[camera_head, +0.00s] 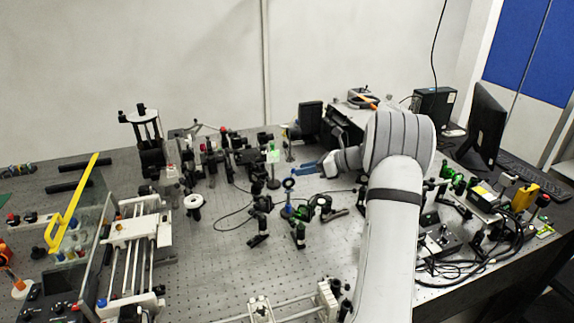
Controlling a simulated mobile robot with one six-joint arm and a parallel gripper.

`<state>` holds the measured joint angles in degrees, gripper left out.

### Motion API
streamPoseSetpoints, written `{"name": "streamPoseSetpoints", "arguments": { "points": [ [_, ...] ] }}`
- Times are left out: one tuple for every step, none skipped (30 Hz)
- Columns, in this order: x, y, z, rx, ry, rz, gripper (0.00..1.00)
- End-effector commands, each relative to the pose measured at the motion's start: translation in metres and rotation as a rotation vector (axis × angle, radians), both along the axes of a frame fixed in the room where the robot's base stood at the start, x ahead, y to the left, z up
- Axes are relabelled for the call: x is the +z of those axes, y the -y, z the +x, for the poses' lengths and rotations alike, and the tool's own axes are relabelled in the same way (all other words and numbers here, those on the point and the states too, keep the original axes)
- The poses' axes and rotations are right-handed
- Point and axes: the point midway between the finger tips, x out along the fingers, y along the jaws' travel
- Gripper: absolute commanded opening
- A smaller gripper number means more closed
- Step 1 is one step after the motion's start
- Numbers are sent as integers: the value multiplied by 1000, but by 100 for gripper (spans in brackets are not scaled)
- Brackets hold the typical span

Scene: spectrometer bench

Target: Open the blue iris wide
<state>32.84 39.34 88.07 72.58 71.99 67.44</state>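The blue iris (289,184) is a small dark ring on a blue post, standing upright near the middle of the bench. My gripper (298,171), with blue fingers, reaches in from the right, and its tips are just above and to the right of the ring in the picture. I cannot tell whether the fingertips touch the iris or its lever. The lever and the size of the opening are too small to make out. The gap between the fingers is also unclear.
Dark optical mounts (260,205) stand close to the left and front of the iris. Green-marked mounts and cables crowd the bench to the right of my arm. A black monitor (487,125) stands at the far right. Bare perforated bench (215,265) lies at the front left of the iris.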

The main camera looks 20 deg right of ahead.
Motion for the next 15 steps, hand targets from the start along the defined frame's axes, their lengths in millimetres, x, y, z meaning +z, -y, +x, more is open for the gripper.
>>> {"name": "streamPoseSetpoints", "arguments": {
  "points": [
    [-1, 9, 4, -26, -8, 31, 34],
    [-2, 12, 6, -37, -11, 46, 34],
    [-3, 14, 9, -48, -14, 60, 34],
    [-3, 14, 10, -53, -16, 68, 34],
    [-4, 14, 12, -56, -17, 72, 34],
    [-5, 12, 15, -58, -19, 75, 34],
    [-6, 9, 17, -59, -19, 77, 34],
    [-8, 6, 19, -59, -19, 77, 34],
    [-10, 1, 23, -58, -19, 76, 34],
    [-12, -3, 25, -57, -20, 76, 34],
    [-14, -7, 28, -55, -20, 76, 34],
    [-16, -11, 33, -56, -20, 75, 34],
    [-18, -15, 35, -57, -19, 75, 34],
    [-20, -19, 38, -56, -19, 75, 34],
    [-22, -23, 41, -55, -19, 73, 34]
  ]
}}
